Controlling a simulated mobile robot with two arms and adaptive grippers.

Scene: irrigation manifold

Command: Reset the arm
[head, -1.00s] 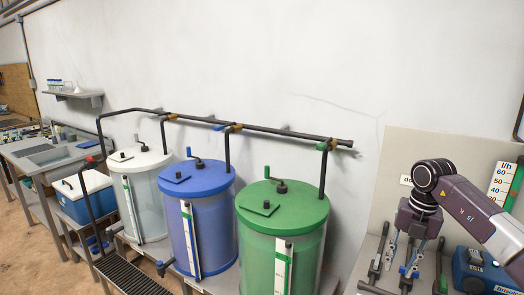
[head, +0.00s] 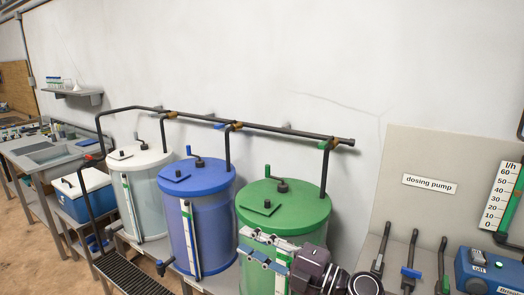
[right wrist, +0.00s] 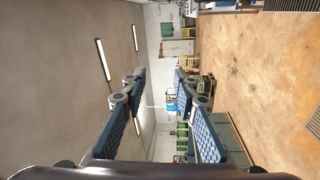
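My right gripper (head: 243,242) is in front of the green-lidded tank (head: 282,208) in the head view, its fingers pointing left. In the right wrist view, its two fingers (right wrist: 160,78) stand apart with nothing between them, so it is open and empty. The fingers hide part of the green tank's front and its level scale. I cannot tell whether they touch the tank. My left gripper is in neither view.
A blue tank (head: 197,215) and a white tank (head: 140,195) stand left of the green one, under a dark pipe (head: 270,129). Dosing levers (head: 412,262) and a blue pump (head: 492,270) are at the right. The wrist view shows open floor (right wrist: 260,75).

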